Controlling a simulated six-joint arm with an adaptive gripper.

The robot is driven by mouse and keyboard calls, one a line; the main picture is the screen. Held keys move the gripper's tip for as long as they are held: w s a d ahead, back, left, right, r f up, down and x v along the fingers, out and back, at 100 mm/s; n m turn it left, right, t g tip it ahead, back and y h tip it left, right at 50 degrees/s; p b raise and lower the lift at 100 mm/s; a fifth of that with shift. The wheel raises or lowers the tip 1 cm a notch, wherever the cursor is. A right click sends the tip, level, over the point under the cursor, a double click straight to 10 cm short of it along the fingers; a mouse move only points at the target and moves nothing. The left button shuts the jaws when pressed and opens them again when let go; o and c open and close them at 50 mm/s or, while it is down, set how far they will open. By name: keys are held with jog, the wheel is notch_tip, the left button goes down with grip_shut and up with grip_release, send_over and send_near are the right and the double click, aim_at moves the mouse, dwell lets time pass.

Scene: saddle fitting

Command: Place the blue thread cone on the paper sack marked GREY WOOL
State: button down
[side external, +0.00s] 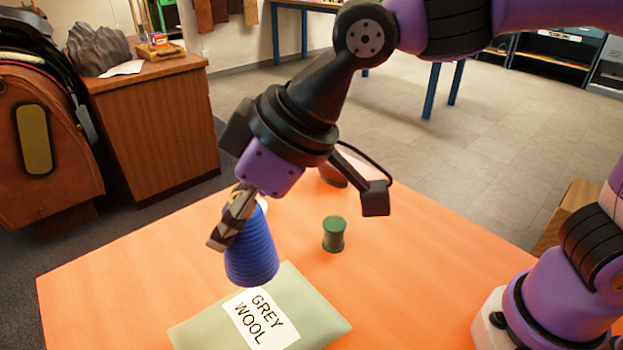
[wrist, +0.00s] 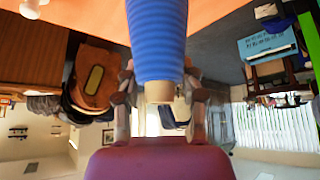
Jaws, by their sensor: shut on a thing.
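The blue thread cone (side external: 252,254) is a ribbed cone, wide end down and slightly tilted in the side external view. My gripper (side external: 234,215) is shut on its narrow upper part. In the wrist view the blue cone (wrist: 157,45) sits between the two fingers of my gripper (wrist: 160,92), its pale narrow tip toward the palm. The paper sack (side external: 315,312) is pale green and lies flat on the orange table, with a white GREY WOOL label facing up. The cone's base appears over the sack's far left edge; whether it touches the sack I cannot tell.
A green spool (side external: 334,234) stands on the orange table (side external: 420,240) behind the sack. A brown round thing (side external: 333,176) is partly hidden behind my gripper. A wooden cabinet (side external: 160,125) and a leather saddle bag (side external: 45,130) stand beyond the table at left.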

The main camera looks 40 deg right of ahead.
aim_at(238, 278)
jog(key=shift+n, duration=0.3)
jog(key=f, duration=0.2)
jog(key=a+f, duration=0.1)
jog(key=f, duration=0.4)
jog(key=shift+s+a+f, duration=0.2)
jog(key=shift+s+f, duration=0.2)
jog(key=shift+f, duration=0.1)
jog(key=shift+c, duration=2.1)
grip_release()
